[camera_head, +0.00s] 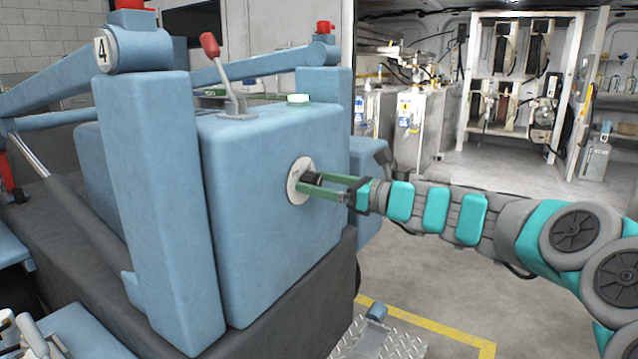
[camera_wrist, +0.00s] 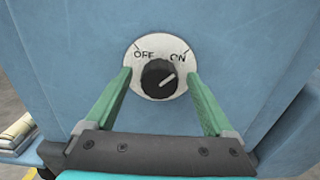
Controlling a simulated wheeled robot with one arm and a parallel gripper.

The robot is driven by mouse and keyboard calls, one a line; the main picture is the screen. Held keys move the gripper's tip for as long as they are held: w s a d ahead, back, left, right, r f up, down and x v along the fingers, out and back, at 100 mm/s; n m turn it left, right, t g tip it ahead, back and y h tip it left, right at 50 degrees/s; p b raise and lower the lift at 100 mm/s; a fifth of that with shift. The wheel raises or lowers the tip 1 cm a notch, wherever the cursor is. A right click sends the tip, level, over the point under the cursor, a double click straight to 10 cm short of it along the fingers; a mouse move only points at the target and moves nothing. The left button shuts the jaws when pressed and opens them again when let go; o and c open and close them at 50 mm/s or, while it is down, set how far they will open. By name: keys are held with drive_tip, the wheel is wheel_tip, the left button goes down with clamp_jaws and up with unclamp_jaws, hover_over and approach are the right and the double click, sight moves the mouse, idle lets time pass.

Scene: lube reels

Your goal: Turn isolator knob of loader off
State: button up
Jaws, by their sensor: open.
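The loader (camera_head: 265,180) is a large blue machine on the left in the head view. Its isolator knob (camera_wrist: 158,76) is a black round knob on a white plate (camera_wrist: 134,62) marked OFF at left and ON at right. The knob's white line points up and right, toward ON. In the head view the plate (camera_head: 293,186) is on the loader's side face, with the knob partly hidden by my fingers. My gripper (camera_wrist: 160,92) is open, one green finger on each side of the knob. I cannot tell whether the fingers touch it. My gripper also shows in the head view (camera_head: 325,187).
A red-knobbed lever (camera_head: 228,80) and a green-and-white button (camera_head: 298,99) are on top of the loader. Free floor (camera_head: 440,275) lies to the right, with a yellow line and shelving behind.

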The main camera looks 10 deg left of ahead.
drive_tip(key=shift+a, duration=0.15)
drive_tip(key=shift+c, duration=0.2)
drive_tip(key=c, duration=1.3)
drive_tip(key=shift+n, duration=0.3)
drive_tip(key=shift+s+f+n+b, duration=0.1)
drive_tip(key=shift+f+n+b, duration=0.1)
drive_tip(key=shift+n+b, duration=3.6)
drive_tip(key=shift+s+f+n+b, duration=0.15)
drive_tip(key=shift+n+b, duration=2.65)
drive_tip(key=shift+n, duration=2)
drive_tip(key=shift+w+r, duration=0.1)
